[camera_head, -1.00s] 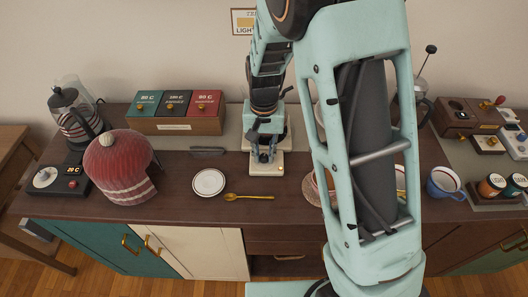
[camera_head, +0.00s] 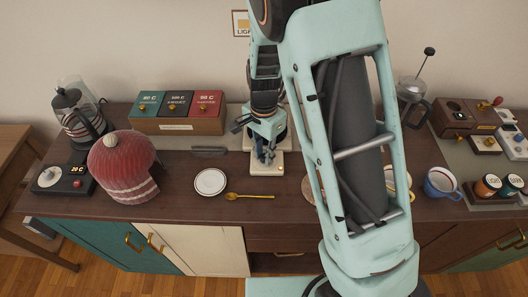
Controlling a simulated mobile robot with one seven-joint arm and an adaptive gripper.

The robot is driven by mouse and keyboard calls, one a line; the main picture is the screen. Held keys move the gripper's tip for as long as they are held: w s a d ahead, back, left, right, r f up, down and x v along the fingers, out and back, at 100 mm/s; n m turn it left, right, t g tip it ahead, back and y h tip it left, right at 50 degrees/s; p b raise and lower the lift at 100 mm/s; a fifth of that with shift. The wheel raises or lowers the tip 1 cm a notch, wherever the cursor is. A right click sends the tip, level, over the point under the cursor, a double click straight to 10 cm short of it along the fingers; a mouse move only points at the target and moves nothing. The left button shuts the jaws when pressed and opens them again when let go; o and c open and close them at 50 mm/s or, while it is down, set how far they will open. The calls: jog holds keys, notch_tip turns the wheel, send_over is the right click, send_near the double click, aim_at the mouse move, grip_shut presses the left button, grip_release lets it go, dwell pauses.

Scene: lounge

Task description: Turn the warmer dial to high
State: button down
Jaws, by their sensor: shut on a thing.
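The warmer (camera_head: 268,170) is a small cream unit near the middle of the counter, with its base front showing below my gripper. My gripper (camera_head: 265,158) points down over this base, its fingers close together. It is shut on the warmer's dial, which is mostly hidden between and behind the fingers. The dial's marks and setting are too small and covered to read. My arm hides the counter to the right of the warmer.
A white saucer (camera_head: 210,182) and a gold spoon (camera_head: 250,196) lie in front. A blue mug (camera_head: 441,183) and several jars stand right.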

jog(key=shift+w, duration=0.1)
dwell(0.4)
jog(key=c, duration=1.7)
grip_release()
jog(key=shift+c, duration=0.2)
notch_tip(320, 180, up, 12)
